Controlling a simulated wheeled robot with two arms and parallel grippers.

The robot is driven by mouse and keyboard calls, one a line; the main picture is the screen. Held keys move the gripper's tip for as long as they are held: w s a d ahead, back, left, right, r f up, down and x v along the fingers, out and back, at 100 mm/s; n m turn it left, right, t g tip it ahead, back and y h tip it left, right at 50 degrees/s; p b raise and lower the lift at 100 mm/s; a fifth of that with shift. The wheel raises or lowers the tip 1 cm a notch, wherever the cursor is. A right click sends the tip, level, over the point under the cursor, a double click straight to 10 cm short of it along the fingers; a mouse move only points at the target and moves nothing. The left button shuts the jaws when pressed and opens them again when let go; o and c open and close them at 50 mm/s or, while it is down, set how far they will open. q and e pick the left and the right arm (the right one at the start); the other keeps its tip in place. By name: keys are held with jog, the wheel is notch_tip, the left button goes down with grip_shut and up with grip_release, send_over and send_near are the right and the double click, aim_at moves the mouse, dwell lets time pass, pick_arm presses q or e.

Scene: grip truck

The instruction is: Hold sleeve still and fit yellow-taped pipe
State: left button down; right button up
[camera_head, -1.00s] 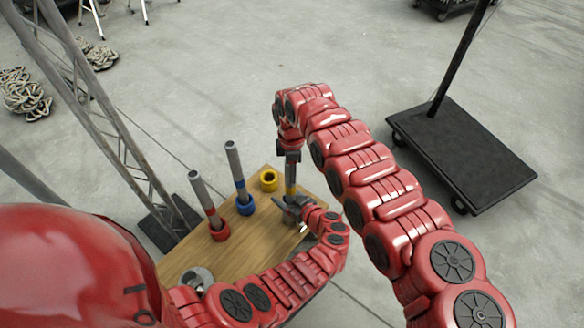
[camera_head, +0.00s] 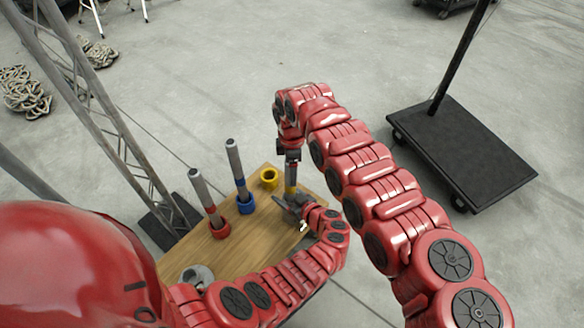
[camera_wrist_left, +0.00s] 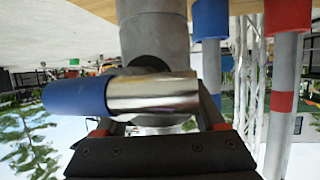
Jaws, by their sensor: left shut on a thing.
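The yellow-taped pipe (camera_head: 291,172) hangs upright below my right gripper (camera_head: 289,155), which is shut on its upper part. Its yellow band is just above my left gripper (camera_head: 292,203), low over the right part of the wooden board. The left gripper is shut on a grey cylinder, apparently the sleeve, mostly hidden in the head view. The left wrist view shows this grey cylinder (camera_wrist_left: 155,35) between the fingers, with a blue-ended chrome bar (camera_wrist_left: 150,93) crossing in front. Whether the pipe's lower end is inside the sleeve is hidden.
On the board (camera_head: 190,255) stand a red-taped pipe (camera_head: 200,188) in a red collar and a blue-taped pipe (camera_head: 235,160) in a blue collar. A yellow collar (camera_head: 269,177) is empty. A grey round part (camera_head: 197,276) lies near the front left. A black cart (camera_head: 465,155) stands right.

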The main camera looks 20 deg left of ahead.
notch_tip(320, 180, up, 12)
dwell(0.6)
